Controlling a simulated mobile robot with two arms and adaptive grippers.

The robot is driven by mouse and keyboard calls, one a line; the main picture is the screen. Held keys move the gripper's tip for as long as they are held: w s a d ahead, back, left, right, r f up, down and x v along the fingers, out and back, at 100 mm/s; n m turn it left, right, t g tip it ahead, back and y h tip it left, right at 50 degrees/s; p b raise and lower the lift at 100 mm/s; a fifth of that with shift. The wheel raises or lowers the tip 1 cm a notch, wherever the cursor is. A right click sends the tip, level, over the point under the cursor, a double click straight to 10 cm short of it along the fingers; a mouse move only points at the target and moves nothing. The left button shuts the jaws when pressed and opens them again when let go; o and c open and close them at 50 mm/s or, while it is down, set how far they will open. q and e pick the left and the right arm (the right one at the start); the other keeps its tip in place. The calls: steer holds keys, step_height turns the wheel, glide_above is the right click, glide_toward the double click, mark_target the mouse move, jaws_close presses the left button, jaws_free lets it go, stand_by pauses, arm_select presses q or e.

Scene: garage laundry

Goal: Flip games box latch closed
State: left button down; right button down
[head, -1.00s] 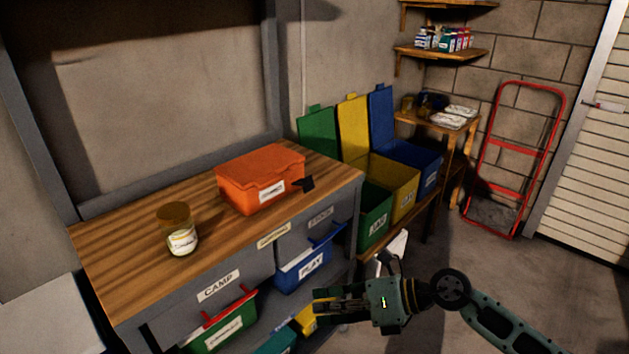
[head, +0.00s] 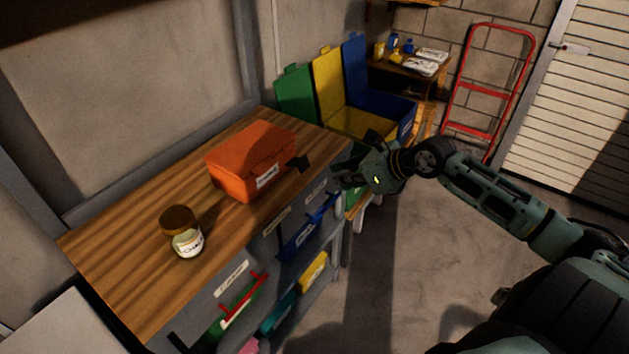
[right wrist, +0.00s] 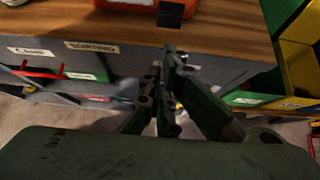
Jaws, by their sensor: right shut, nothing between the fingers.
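The orange box (head: 236,170) stands on the wooden bench top with its lid down; its front label is too blurred to read. I take it as the games box. A black latch (head: 299,164) sticks out at its right front corner, towards the bench's front edge. In the right wrist view the dark latch (right wrist: 171,13) hangs at the top, with a strip of the orange box (right wrist: 125,3) behind. My right gripper (head: 338,182) is shut and empty, right of the latch and apart from it, by the bench's front edge. My left gripper is not in view.
Labelled bins, including a blue one (head: 300,242), sit below the bench front. Open green, yellow and blue bins (head: 360,125) stand beyond its right end. A red hand truck (head: 468,90) leans farther back.

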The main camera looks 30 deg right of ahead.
mark_target(307, 185)
steer(key=p+x, duration=0.2)
steer(key=x, duration=0.7)
steer(key=shift+w+a, duration=0.15)
steer(key=shift+w, duration=0.05)
steer(key=shift+w+a+f, duration=0.15)
steer(key=shift+w+f, duration=0.15)
steer(key=shift+f, duration=0.1)
steer(key=shift+r, duration=0.15)
steer(key=shift+s+r+g+p, duration=0.1)
steer(key=shift+r+g+p, duration=0.25)
steer(key=shift+p, duration=0.35)
steer(key=shift+r, duration=0.1)
